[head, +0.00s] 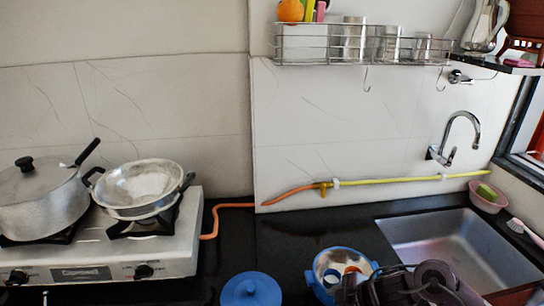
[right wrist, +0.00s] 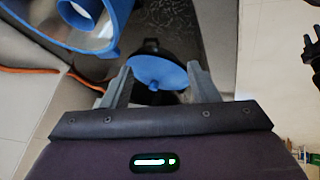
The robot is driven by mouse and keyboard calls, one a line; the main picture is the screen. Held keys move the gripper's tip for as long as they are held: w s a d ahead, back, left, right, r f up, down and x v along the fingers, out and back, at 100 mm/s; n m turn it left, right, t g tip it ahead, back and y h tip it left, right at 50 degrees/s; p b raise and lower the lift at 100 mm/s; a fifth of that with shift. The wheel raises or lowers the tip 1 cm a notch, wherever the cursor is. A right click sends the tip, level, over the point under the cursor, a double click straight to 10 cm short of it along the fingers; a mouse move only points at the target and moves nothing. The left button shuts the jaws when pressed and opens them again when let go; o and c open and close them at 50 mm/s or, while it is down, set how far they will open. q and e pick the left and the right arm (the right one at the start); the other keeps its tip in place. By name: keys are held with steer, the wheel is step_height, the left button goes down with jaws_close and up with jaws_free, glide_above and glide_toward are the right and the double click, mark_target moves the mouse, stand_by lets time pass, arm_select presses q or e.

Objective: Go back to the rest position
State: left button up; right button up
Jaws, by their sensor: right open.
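My right gripper (head: 405,285) is at the bottom of the head view, in front of the sink's near left corner. In the right wrist view its two fingers (right wrist: 160,88) stand wide apart and nothing is gripped. A round blue lid-like disc (right wrist: 158,72) shows beyond and between the fingers, apart from them. A blue-rimmed vessel (right wrist: 98,45) is at the upper left there. In the head view the blue disc (head: 251,290) and the blue-rimmed vessel (head: 322,282) are at the bottom edge, left of the gripper. My left gripper is not identifiable in either view. No clay waterpot is clearly identifiable.
A steel sink (head: 425,240) lies right of the gripper. A white stove (head: 185,255) with a lidded pot (head: 40,205) and a pan (head: 140,212) is at left. A wire rack (head: 290,60) hangs above. Dark counter (head: 300,235) is clear behind the vessel.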

steer(key=s+a+r+m+t+h, duration=0.2)
steer(key=s+a+r+m+t, duration=0.15)
steer(key=a+m, duration=0.25)
steer(key=s+d+f+m+g+h, duration=0.1)
steer(key=s+d+m+g+h, duration=0.1)
steer(key=s+d+m, duration=0.45)
steer(key=s+d+f+m+g+h, duration=0.1)
steer(key=s+d+m+g, duration=0.2)
steer(key=s, duration=0.6)
step_height(320, 180, down, 31)
steer(key=s+d+n, duration=0.1)
steer(key=s, duration=0.1)
arm_select(q)
steer(key=shift+s+a+f, duration=0.1)
steer(key=shift+s+a, duration=0.1)
steer(key=shift+s, duration=0.35)
arm_select(e)
steer(key=s+d+f+g, duration=0.1)
steer(key=s+d+f, duration=0.1)
steer(key=s+f, duration=0.6)
steer(key=s+d+f+g, duration=0.1)
steer(key=s+f, duration=0.8)
steer(key=s, duration=0.2)
steer(key=shift+d+f, duration=0.15)
steer(key=shift+d, duration=0.2)
steer(key=shift+a, duration=0.1)
